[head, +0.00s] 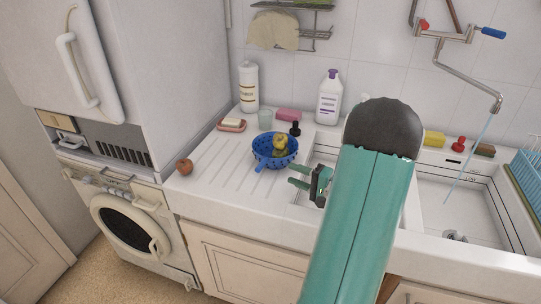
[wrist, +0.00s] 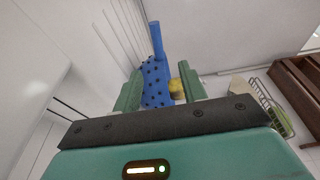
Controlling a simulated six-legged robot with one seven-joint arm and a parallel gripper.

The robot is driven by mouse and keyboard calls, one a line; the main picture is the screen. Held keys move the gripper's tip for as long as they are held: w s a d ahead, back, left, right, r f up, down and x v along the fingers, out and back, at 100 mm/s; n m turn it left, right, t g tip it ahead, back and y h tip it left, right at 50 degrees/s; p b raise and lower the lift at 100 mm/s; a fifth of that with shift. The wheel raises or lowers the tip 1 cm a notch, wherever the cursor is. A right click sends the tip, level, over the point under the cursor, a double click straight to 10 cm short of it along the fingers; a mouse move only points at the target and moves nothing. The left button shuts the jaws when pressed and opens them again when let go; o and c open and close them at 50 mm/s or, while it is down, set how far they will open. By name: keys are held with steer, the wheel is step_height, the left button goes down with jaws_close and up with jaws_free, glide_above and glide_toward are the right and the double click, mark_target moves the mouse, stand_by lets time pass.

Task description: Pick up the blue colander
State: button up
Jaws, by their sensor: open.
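The blue colander (head: 266,157) sits on the ribbed drainboard of the counter, left of the sink, with a yellow-green fruit (head: 281,143) in it. Its handle points toward the front of the counter. My gripper (head: 292,176) is open and empty, just right of the colander and close to it, near the sink's left edge. In the wrist view the colander (wrist: 155,72) shows ahead between the two green fingers, its handle pointing up in the picture. The yellow fruit also shows there (wrist: 177,88). I cannot tell whether a finger touches the colander.
A reddish fruit (head: 184,166) lies at the counter's left front. Behind the colander stand a dark small bottle (head: 295,129), a glass (head: 265,119), a soap dish (head: 231,125) and a white-purple bottle (head: 328,98). A faucet (head: 465,75) runs over the right basin.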

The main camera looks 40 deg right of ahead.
mark_target(268, 161)
steer(key=shift+m+h, duration=0.3)
steer(key=shift+h, duration=0.1)
steer(key=w, duration=0.7)
steer(key=shift+d+f, duration=0.1)
steer(key=shift+f, duration=0.2)
steer(key=w, duration=0.2)
steer(key=w+a, duration=0.1)
steer(key=w, duration=0.2)
steer(key=shift+w+a+f, duration=0.1)
steer(key=shift+w, duration=0.25)
jaws_close()
